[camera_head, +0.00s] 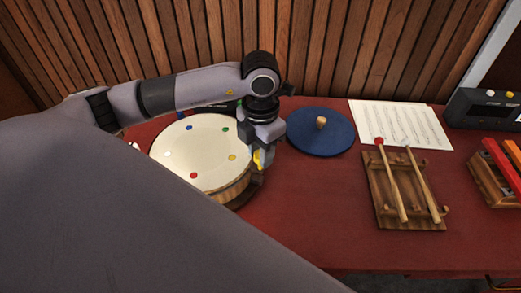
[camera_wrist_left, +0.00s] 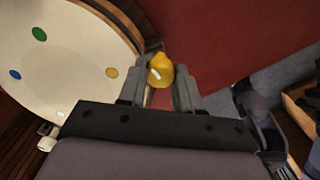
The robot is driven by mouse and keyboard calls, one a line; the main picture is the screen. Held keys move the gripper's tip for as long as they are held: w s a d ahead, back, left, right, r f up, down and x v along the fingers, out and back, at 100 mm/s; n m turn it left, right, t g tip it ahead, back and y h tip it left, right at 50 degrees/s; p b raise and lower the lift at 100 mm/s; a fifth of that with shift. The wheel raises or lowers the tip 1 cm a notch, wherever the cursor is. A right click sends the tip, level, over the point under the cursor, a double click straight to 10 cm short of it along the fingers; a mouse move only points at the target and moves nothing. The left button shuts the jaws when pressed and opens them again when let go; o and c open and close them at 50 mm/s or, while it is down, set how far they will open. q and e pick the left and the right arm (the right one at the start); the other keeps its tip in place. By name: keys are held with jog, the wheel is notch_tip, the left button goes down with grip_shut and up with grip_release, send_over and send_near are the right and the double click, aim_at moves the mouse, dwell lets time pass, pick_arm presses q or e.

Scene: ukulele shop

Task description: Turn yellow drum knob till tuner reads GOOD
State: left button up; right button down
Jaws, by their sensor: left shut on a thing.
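A drum with a cream skin (camera_head: 200,150) and coloured dots around its edge stands on the red table. The yellow knob (camera_head: 257,163) is at the drum's right side, beside the yellow dot. My left gripper (camera_head: 256,152) reaches down over it from above. In the left wrist view the yellow knob (camera_wrist_left: 160,71) sits between the fingers of my left gripper (camera_wrist_left: 165,82), which is shut on it. A dark object (camera_head: 222,106) behind the drum is mostly hidden by my arm; no tuner reading can be made out. My right gripper is not in view.
A blue disc with a wooden knob (camera_head: 320,131) lies right of my gripper. Farther right are sheet music (camera_head: 400,122), a wooden rack with two mallets (camera_head: 385,208), a dark device (camera_head: 485,110) and coloured bars (camera_head: 500,160). The red table (camera_head: 300,220) is clear in front.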

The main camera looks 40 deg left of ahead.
pick_arm(q)
jog(key=m+b, duration=0.3)
jog(key=shift+f, duration=0.1)
jog(key=shift+m+b, duration=0.9)
jog(key=shift+m, duration=0.4)
jog(key=shift+r, duration=0.2)
jog(key=shift+w, duration=0.1)
jog(key=o, duration=1)
jog(key=shift+o, duration=0.2)
notch_tip(320, 180, up, 7)
jog(key=shift+r, duration=0.1)
